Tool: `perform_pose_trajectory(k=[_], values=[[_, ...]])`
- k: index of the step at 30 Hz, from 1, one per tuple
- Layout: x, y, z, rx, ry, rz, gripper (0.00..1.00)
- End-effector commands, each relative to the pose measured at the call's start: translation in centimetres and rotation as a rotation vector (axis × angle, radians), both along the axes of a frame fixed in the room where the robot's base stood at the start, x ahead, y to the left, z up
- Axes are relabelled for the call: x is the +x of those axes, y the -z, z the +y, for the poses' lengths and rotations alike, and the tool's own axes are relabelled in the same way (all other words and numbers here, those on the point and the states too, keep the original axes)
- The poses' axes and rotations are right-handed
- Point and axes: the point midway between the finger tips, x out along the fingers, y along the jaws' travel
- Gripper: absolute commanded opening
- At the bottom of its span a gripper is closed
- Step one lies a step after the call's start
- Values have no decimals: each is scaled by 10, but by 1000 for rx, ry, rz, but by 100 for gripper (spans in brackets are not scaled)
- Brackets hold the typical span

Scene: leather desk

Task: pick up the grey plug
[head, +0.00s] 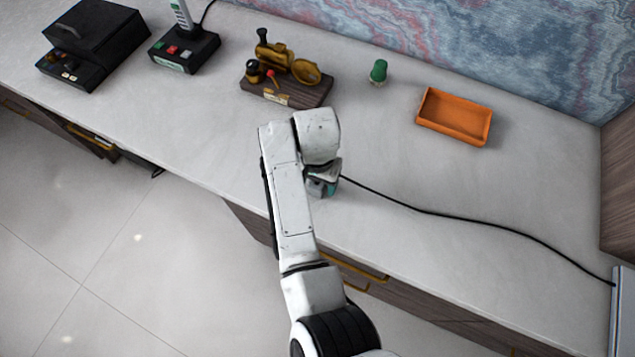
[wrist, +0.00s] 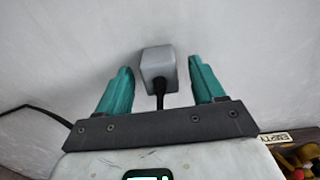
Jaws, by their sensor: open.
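The grey plug (wrist: 158,64) is a small rounded block with a black cord (wrist: 160,98) at its near end. In the wrist view it lies on the pale desktop between the two teal fingers of my gripper (wrist: 160,72). The fingers are open, one on each side, with a visible gap to the plug. In the head view my gripper (head: 323,187) is low over the desk near its front edge, and my arm hides the plug. The cord (head: 430,212) runs from there to the right.
An orange tray (head: 455,118) and a green-topped object (head: 378,72) stand farther back. A brass device on a wooden base (head: 285,85) is behind my arm. Black devices (head: 95,45) (head: 184,50) stand at the left. The right front of the desk is clear except for the cord.

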Motion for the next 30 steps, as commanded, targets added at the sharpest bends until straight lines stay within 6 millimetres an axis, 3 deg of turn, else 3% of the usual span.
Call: perform_pose_trajectory(k=[4,12,30], values=[[0,13,0,1,1,-1,68],[0,15,0,1,1,-1,66],[0,15,0,1,0,-1,9]])
